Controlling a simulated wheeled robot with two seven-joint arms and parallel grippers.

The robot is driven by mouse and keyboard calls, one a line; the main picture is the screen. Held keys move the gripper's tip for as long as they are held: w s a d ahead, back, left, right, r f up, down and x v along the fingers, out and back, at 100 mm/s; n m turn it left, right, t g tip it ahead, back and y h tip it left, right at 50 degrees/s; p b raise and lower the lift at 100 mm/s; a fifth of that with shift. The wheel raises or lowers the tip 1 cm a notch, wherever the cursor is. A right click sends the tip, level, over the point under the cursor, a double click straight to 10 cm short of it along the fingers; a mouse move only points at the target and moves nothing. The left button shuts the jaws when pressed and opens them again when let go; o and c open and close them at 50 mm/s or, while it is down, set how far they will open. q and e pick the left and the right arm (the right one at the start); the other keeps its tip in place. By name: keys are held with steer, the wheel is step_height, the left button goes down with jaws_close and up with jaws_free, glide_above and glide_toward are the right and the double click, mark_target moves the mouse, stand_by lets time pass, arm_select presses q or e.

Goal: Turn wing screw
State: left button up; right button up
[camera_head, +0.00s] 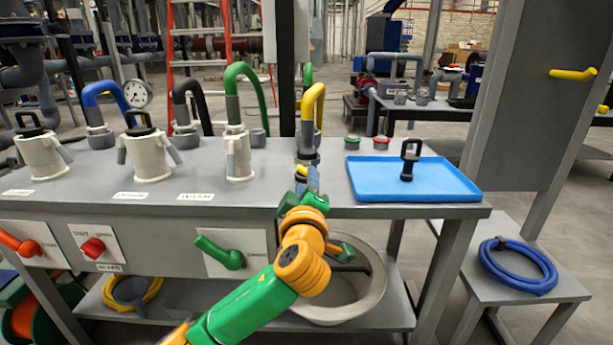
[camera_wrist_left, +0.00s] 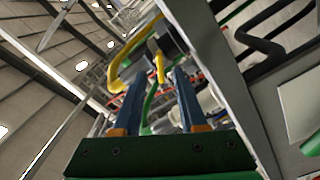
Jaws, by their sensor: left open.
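My left gripper (camera_head: 308,184) is at the front edge of the grey bench, below the yellow hose. It is open, with its two blue fingers apart in the left wrist view (camera_wrist_left: 157,84). A small yellow part (camera_head: 301,172), possibly the wing screw, shows just beyond the fingers. In the wrist view the yellow part (camera_wrist_left: 160,66) appears in line with the gap between the fingertips. I cannot tell whether the fingers touch it. The gripper and arm hide part of the fitting below the yellow hose (camera_head: 314,105). My right gripper is not in view.
A blue tray (camera_head: 440,193) with a black handled part (camera_head: 409,161) lies right of the gripper. White housings (camera_head: 150,155) and coloured hoses stand to the left. Levers (camera_head: 222,254) project from the bench front. A round bowl (camera_head: 368,305) sits below the arm.

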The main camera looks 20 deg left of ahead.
mark_target(306, 175)
arm_select(q)
steer(key=x, duration=0.3)
steer(key=shift+w+a, duration=0.1)
steer(key=shift+w, duration=0.05)
jaws_close()
steer(key=shift+f, duration=0.1)
